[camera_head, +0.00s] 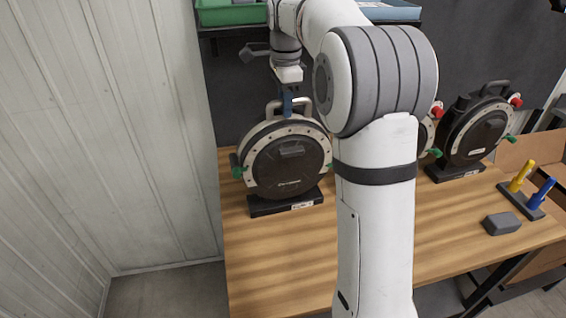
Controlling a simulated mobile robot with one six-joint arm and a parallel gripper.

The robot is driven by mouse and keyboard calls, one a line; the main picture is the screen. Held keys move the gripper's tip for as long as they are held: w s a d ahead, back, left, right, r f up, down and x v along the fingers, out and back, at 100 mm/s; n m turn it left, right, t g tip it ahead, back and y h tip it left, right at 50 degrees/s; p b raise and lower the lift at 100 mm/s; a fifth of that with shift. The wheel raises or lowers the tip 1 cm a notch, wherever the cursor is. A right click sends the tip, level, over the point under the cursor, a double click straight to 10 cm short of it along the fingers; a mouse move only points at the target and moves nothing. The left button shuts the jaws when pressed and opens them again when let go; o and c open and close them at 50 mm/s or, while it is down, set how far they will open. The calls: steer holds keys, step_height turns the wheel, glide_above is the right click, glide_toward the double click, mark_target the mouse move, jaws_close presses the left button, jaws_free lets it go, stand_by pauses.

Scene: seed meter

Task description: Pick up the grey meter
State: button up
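A round meter (287,163) with a dark face and a light grey rim stands upright on a black base at the left of the wooden table. It has a carrying handle on top and a green knob at its left. My gripper (287,104) comes down from above at the meter's top handle. A narrow blue part shows below the gripper's body, at the handle. The fingertips are too small and overlapped to tell whether they are open or shut, or touching the handle. The meter's base appears to rest on the table.
A black meter (477,130) stands at the right. Another meter (427,136) is mostly hidden behind my arm. A stand with yellow (521,177) and blue (541,193) pegs and a grey block (501,223) sit further right. A shelf holds a green bin (231,14). A pale wall is left.

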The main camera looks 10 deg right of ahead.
jaws_close()
stand_by(0.9)
steer(key=shift+r, duration=0.25)
steer(key=shift+w, duration=0.15)
